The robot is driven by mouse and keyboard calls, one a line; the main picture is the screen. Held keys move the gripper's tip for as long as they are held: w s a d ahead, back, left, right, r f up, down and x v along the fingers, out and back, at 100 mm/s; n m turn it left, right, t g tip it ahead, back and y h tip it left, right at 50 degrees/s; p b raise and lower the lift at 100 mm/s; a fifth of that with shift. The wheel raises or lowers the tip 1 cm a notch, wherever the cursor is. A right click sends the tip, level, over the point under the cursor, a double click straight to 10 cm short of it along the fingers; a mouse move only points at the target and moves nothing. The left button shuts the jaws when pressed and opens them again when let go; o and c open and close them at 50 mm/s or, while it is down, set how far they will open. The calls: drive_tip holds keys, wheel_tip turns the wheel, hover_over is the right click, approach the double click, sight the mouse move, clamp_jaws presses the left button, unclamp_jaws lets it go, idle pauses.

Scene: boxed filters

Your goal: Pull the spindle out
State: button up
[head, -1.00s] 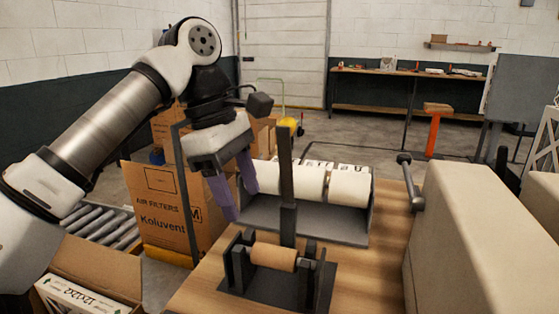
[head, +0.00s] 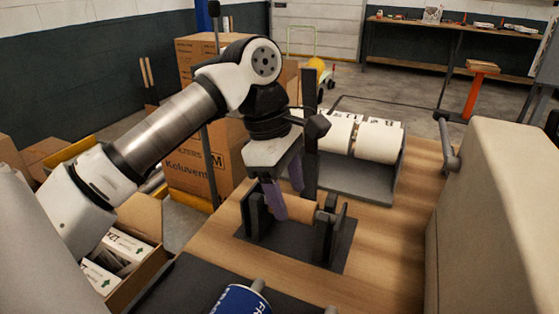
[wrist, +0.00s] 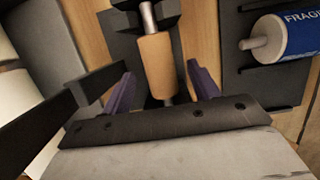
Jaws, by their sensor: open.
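A brown cardboard core (head: 303,208) lies level in a black stand (head: 325,255) on the wooden table. In the wrist view the core (wrist: 155,62) has a grey metal spindle (wrist: 148,17) showing at both ends. My gripper (head: 285,198) is over the stand, pointing down, with its purple fingers partly in front of the core. In the wrist view my gripper (wrist: 161,70) is open, with one finger on each side of the core and a gap on both sides. The near part of the spindle is partly hidden by the gripper body.
A dark upright post (head: 310,140) stands close behind my gripper. White rolls (head: 378,141) lie in a grey tray behind. A blue roll (head: 240,300) lies at the near edge. A large beige block (head: 490,200) bounds the right side. An open carton (head: 150,215) stands left.

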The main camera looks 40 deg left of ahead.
sight(291, 199)
drive_tip(key=shift+x, duration=1.2)
drive_tip(key=shift+c, duration=0.3)
drive_tip(key=c, duration=1.1)
drive_tip(key=shift+r, duration=0.1)
drive_tip(key=shift+c, duration=0.2)
drive_tip(key=shift+r, duration=0.1)
drive_tip(key=shift+r+p, duration=2)
drive_tip(key=shift+r, duration=0.9)
drive_tip(key=shift+r, duration=0.2)
wheel_tip(291, 199, up, 9)
drive_tip(key=p, duration=0.6)
